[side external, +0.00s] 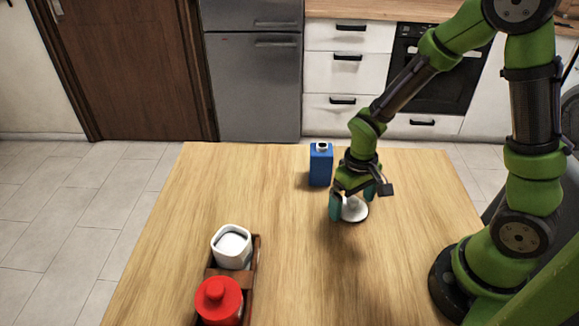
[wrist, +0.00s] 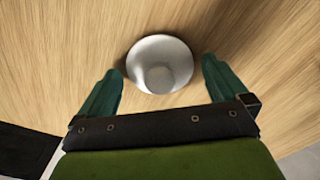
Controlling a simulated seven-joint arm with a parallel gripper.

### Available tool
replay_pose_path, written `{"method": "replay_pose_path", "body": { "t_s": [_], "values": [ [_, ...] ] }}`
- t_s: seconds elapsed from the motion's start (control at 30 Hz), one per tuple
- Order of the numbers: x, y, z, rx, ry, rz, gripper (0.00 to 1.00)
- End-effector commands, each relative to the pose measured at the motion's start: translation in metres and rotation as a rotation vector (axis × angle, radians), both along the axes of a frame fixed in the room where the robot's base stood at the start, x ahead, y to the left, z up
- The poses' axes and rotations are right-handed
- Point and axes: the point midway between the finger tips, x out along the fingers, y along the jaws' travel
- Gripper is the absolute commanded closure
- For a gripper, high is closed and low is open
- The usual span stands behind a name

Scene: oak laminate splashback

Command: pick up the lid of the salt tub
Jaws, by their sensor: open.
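The lid (side external: 354,209) is a round white disc with a raised knob in the middle. It lies on the wooden table towards the right. The lid also shows in the wrist view (wrist: 160,54), between and just beyond my fingertips. A white square tub (side external: 231,247) with an open top and pale contents stands in a brown wooden tray (side external: 256,262) at the front left.
A red lidded container (side external: 219,301) stands in the same tray, in front of the white tub. A blue bottle-like container (side external: 321,165) stands just behind and left of my gripper. The table's middle (side external: 285,230) is clear.

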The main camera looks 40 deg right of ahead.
Motion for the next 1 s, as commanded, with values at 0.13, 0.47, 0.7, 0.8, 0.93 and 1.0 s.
{"method": "replay_pose_path", "body": {
  "t_s": [0.13, 0.47, 0.7, 0.8, 0.93, 1.0],
  "values": [
    [0.000, 0.000, 0.000, 0.000, 0.000, 0.000, 0.12],
    [0.000, 0.000, 0.001, 0.000, 0.000, 0.000, 0.48],
    [0.001, 0.000, 0.008, 0.000, -0.003, 0.001, 0.48],
    [0.001, 0.000, 0.023, 0.000, -0.006, 0.000, 0.48],
    [0.002, 0.000, 0.051, -0.001, -0.010, 0.000, 0.48],
    [0.002, 0.000, 0.065, 0.000, -0.008, 0.000, 0.48]
  ]
}}
